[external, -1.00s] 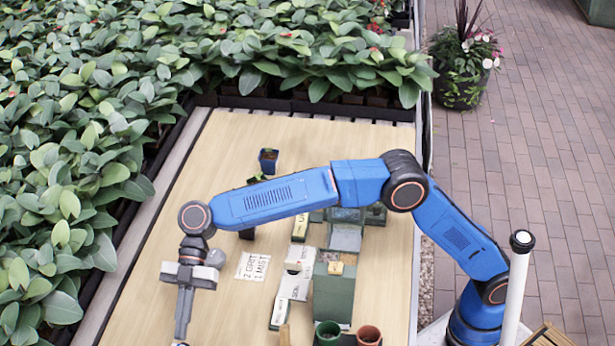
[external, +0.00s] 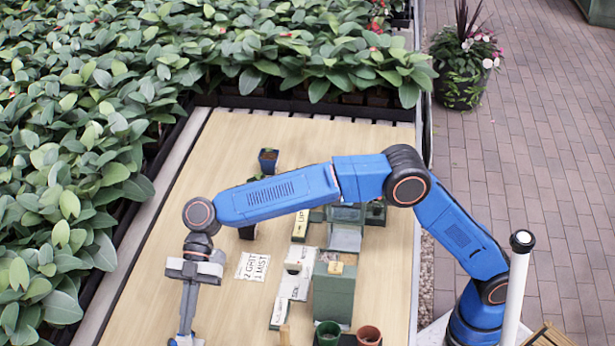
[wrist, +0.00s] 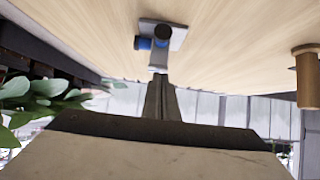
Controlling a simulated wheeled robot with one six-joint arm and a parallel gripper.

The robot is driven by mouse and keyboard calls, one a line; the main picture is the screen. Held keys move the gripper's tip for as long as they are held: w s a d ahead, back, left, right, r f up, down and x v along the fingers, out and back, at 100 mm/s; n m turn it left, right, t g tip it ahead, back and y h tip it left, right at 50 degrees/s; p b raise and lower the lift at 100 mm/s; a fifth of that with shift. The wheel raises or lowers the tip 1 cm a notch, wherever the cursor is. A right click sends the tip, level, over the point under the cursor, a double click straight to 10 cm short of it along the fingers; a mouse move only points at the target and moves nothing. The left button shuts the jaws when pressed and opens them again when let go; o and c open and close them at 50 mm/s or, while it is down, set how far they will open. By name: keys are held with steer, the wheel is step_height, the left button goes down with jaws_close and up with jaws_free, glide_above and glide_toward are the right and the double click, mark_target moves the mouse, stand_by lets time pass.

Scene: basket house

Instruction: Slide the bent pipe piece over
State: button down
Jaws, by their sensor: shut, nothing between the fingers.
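The bent pipe piece, grey-white with blue ends, lies on the wooden tabletop at the bottom edge of the external view (external: 186,341), partly cut off by the frame. It also shows at the top middle of the wrist view (wrist: 172,38). My gripper (external: 186,329) points down with its fingers together and nothing between them. In the wrist view its fingertips (wrist: 160,76) are right at the pipe piece; I cannot tell whether they touch it.
A printed card (external: 253,267) lies right of my gripper. Further right stand a green box (external: 334,298), a green pot (external: 328,334) and a terracotta pot (external: 369,336). A wooden peg (wrist: 307,80) stands at the right in the wrist view. Leafy plants (external: 60,200) border the table's left.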

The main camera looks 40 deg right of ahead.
steer(key=w+d, duration=0.3)
steer(key=w, duration=0.1)
steer(key=w+d+f, duration=0.1)
steer(key=w+d, duration=0.6)
steer(key=d, duration=0.1)
steer(key=shift+w+d+f, duration=0.15)
steer(key=shift+w+d, duration=0.1)
steer(key=shift+w, duration=0.15)
steer(key=shift+r, duration=0.7)
steer(key=shift+w+d+r, duration=0.2)
steer(key=shift+w, duration=0.1)
steer(key=w+d, duration=0.7)
steer(key=d, duration=0.1)
steer(key=shift+w+r, duration=0.15)
steer(key=shift+w, duration=0.2)
